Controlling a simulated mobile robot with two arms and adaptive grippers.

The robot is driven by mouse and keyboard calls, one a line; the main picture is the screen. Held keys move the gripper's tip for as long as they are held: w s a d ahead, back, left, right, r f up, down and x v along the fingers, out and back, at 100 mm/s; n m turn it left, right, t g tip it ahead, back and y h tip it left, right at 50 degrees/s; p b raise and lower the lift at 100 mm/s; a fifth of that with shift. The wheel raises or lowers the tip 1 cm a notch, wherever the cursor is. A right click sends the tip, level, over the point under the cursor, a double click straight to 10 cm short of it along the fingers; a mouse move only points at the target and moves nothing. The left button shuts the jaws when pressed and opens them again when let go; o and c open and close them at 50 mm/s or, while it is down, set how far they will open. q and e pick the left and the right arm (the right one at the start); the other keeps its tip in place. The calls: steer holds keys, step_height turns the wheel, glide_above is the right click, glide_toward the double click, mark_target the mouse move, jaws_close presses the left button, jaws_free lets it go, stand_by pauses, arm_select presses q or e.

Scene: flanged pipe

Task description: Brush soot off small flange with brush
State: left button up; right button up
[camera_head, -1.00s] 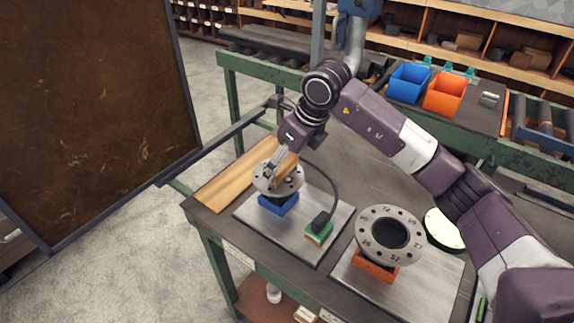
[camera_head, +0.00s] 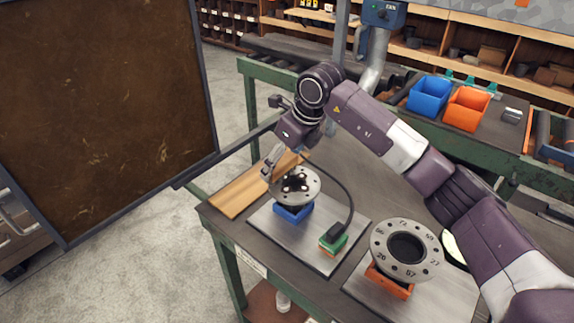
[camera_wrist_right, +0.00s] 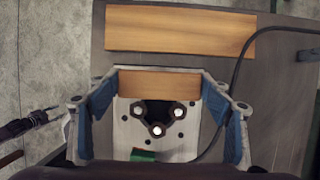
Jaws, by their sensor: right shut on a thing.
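The small flange (camera_head: 308,192) is a grey metal disc on a blue block (camera_head: 292,213). Black soot (camera_head: 296,183) lies in a lobed patch around its middle. My right gripper (camera_head: 276,165) is over the far left edge of the small flange, shut on the wooden brush (camera_head: 288,162). The brush's wooden block also shows between the blue-padded fingers in the right wrist view (camera_wrist_right: 160,83). The bristles are hidden, so I cannot tell whether they touch the flange. In that view dark patches show around three bright round spots below the wood.
A larger numbered flange (camera_head: 435,252) stands on an orange block (camera_head: 389,283) at right. A green block (camera_head: 334,243) with a black cable sits beside the small flange. A wooden board (camera_head: 235,195) lies at the table's left. A dark upright panel (camera_head: 100,110) stands further left.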

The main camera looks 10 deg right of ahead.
steer(key=shift+s+d, duration=0.9)
steer(key=shift+s, duration=0.2)
steer(key=shift+s+d+f+b, duration=0.1)
steer(key=shift+s+d+b, duration=0.2)
steer(key=shift+s+d, duration=0.4)
steer(key=shift+s+d+b, duration=0.25)
steer(key=shift+s+d, duration=0.2)
steer(key=shift+s, duration=0.35)
steer(key=shift+s+d, duration=0.65)
steer(key=shift+s, duration=0.15)
steer(key=shift+w+a, duration=0.95)
steer(key=shift+w, duration=0.2)
steer(key=shift+w+a, duration=0.95)
steer(key=shift+w, duration=0.2)
steer(key=shift+w+a+r, duration=0.2)
steer(key=shift+w+a, duration=0.65)
steer(key=shift+w, duration=0.3)
steer(key=shift+s+d+f+b, duration=0.15)
steer(key=shift+s+d+b, duration=0.3)
steer(key=shift+s+d, duration=0.7)
steer(key=shift+s+d+f+b, duration=0.1)
steer(key=shift+s+d+b, duration=0.35)
steer(key=shift+s+d, duration=0.7)
steer(key=shift+s+d+r, duration=0.1)
steer(key=shift+s+d, duration=0.15)
steer(key=shift+s, duration=0.35)
steer(key=shift+s+d, duration=0.2)
steer(key=shift+s, duration=0.35)
steer(key=shift+r, duration=0.2)
